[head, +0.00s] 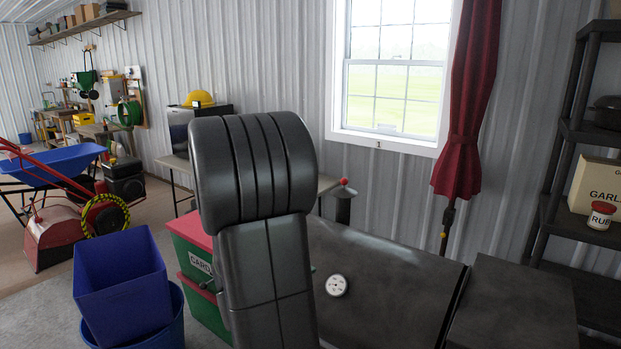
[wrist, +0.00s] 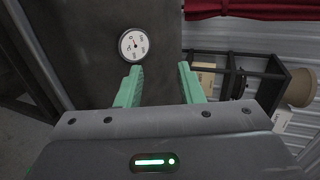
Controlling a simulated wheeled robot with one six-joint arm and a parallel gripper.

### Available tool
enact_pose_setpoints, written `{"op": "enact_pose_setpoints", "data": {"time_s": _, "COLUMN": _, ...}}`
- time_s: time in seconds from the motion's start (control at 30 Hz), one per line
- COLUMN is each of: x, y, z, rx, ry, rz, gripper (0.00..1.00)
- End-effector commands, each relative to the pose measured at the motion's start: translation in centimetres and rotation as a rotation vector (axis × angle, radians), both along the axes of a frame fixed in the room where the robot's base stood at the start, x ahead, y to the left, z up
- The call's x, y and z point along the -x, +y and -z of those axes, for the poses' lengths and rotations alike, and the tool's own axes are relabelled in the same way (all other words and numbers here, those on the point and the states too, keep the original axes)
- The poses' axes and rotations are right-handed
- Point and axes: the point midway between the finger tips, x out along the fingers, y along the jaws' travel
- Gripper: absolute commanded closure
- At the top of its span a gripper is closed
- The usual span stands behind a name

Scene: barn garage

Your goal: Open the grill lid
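The grill lid (head: 395,285) is a dark grey metal surface at the lower middle of the head view, right of my arm. It appears shut. A round white thermometer (head: 337,285) sits on it. In the wrist view the lid (wrist: 85,45) fills the upper left, with the thermometer (wrist: 133,45) just beyond my left finger. My gripper (wrist: 158,70) has two green fingers spread apart with nothing between them. It points toward the lid, and I cannot tell whether it touches. No lid handle shows clearly. My arm hides most of the gripper in the head view.
A dark side shelf (head: 515,310) adjoins the lid's right. Left of my arm are a green bin with a red lid (head: 195,265) and blue bins (head: 120,290). A wheelbarrow (head: 55,165) stands farther left.

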Motion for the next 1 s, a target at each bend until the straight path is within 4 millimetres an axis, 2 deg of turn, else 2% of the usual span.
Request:
{"op": "enact_pose_setpoints", "data": {"time_s": 0.03, "x": 0.1, "y": 0.0, "z": 1.6, "rx": 0.002, "ry": 0.002, "rz": -0.001, "gripper": 0.66}}
{"op": "enact_pose_setpoints", "data": {"time_s": 0.1, "x": 0.3, "y": -0.1, "z": 3.0, "rx": 0.002, "ry": 0.003, "rz": 0.0, "gripper": 0.66}}
{"op": "enact_pose_setpoints", "data": {"time_s": 0.5, "x": 0.5, "y": -0.1, "z": 8.9, "rx": 0.001, "ry": 0.002, "rz": -0.001, "gripper": 0.66}}
{"op": "enact_pose_setpoints", "data": {"time_s": 0.7, "x": 0.4, "y": -0.2, "z": 10.7, "rx": 0.0, "ry": 0.0, "rz": 0.0, "gripper": 0.66}}
{"op": "enact_pose_setpoints", "data": {"time_s": 1.0, "x": 0.3, "y": -0.2, "z": 11.3, "rx": 0.0, "ry": 0.0, "rz": 0.0, "gripper": 0.66}}
